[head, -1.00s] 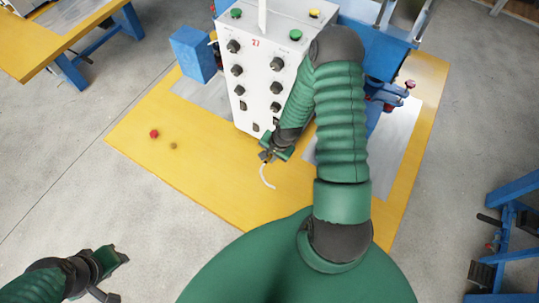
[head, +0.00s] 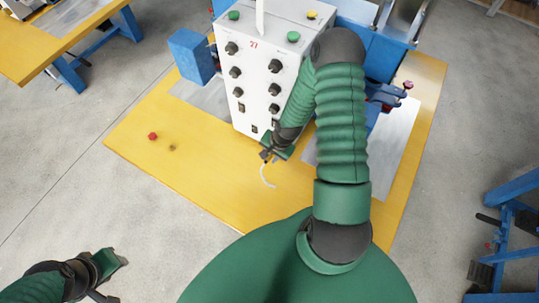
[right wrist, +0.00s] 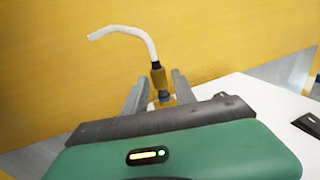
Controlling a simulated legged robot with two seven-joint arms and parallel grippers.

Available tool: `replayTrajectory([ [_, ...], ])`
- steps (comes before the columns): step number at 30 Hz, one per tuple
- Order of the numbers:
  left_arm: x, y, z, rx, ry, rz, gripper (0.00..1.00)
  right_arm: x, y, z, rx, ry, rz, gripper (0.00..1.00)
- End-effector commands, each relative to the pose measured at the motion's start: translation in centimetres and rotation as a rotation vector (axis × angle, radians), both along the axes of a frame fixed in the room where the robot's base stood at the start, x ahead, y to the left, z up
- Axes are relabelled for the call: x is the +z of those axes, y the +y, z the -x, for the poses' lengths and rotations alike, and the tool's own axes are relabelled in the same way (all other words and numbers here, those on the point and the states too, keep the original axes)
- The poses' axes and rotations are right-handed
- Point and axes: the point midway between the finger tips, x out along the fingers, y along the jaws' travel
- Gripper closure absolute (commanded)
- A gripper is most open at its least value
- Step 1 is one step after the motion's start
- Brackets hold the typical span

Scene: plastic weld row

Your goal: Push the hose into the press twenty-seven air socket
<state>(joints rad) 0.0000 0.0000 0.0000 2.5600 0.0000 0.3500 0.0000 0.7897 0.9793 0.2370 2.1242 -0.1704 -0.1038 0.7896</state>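The white press (head: 245,105) with a red number, readable as 27 in the earlier frame, stands on the yellow mat. My right gripper (head: 266,157) is low beside the press's front, on its near side. In the right wrist view its fingers (right wrist: 160,88) stand on both sides of the hose's brass fitting and appear shut on it. The short white hose (head: 266,176) curves away from the fingertips, and it also shows in the right wrist view (right wrist: 127,32). I cannot make out the air socket. My left gripper (head: 112,272) is at the lower left, its fingers unclear.
Several dark knobs and coloured buttons cover the press. A blue box (head: 192,56) stands left of it. A red piece (head: 153,136) and a small brown piece (head: 172,147) lie on the yellow mat (head: 210,170). The mat's left part is mostly clear.

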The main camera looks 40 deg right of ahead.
Motion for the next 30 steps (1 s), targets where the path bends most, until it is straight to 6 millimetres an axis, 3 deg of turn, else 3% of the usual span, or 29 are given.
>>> replayTrajectory([
  [3,0.0,0.0,0.0,0.000,0.000,0.000,0.64,0.0,0.0,0.0,0.000,0.000,0.000,0.55],
  [14,-0.1,0.0,0.0,0.000,0.000,0.000,0.64,0.9,-0.1,0.1,-0.001,-0.002,0.001,0.55],
  [17,-0.1,0.0,0.0,0.000,0.000,0.000,0.64,2.7,-0.4,0.6,-0.001,-0.003,0.003,0.55],
  [24,0.1,0.0,0.0,0.000,0.000,0.000,0.64,9.7,-1.0,2.3,-0.005,-0.004,0.005,0.55],
  [30,0.7,0.0,0.0,0.000,0.000,0.000,0.64,14.4,-1.3,3.6,-0.003,0.000,0.003,0.55],
])
